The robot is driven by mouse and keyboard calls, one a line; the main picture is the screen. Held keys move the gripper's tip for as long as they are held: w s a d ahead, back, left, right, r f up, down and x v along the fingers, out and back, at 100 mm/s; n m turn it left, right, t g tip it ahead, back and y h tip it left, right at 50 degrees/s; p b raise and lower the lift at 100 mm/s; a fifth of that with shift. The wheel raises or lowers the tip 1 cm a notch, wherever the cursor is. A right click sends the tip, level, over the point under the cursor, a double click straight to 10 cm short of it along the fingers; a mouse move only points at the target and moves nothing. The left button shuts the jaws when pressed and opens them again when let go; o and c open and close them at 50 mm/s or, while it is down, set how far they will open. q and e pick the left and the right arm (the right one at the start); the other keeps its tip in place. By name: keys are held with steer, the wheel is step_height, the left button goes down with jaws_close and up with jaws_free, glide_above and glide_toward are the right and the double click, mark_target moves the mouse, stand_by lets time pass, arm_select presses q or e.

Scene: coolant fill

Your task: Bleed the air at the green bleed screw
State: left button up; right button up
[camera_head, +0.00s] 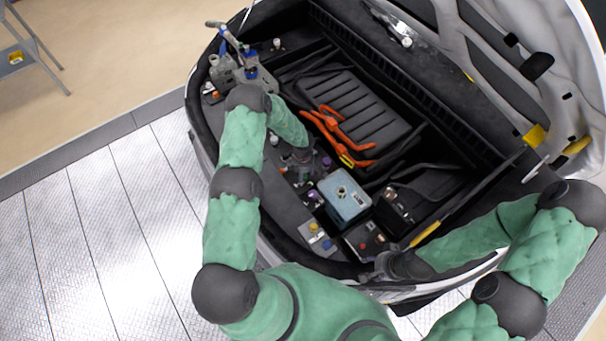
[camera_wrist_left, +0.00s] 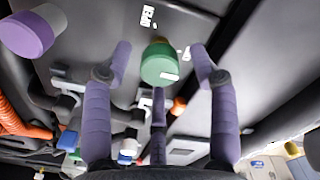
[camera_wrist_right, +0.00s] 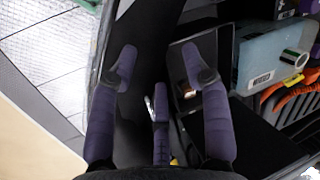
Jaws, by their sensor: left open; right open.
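The green bleed screw (camera_wrist_left: 160,64) shows in the left wrist view as a round green head with a small white label and a brass-coloured part behind it. My left gripper (camera_wrist_left: 160,58) is open, with one purple finger on each side of the screw and gaps between fingers and screw. In the head view my left gripper (camera_head: 302,163) is low over the left part of the engine bay, and I cannot make out the screw there. My right gripper (camera_head: 382,268) is open at the bay's front edge. In the right wrist view its fingers (camera_wrist_right: 157,62) hold nothing.
A purple cap (camera_wrist_left: 30,32) stands left of the screw. A pale blue reservoir (camera_head: 344,200) lies right of my left gripper. Orange cables (camera_head: 338,138) cross the bay behind it. A metal fixture (camera_head: 240,68) stands at the far left corner. The raised hood (camera_head: 565,60) is at the right.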

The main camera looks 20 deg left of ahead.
arm_select(q)
steer(key=shift+f, duration=0.15)
steer(key=c, duration=1.1)
steer(key=shift+c, duration=0.2)
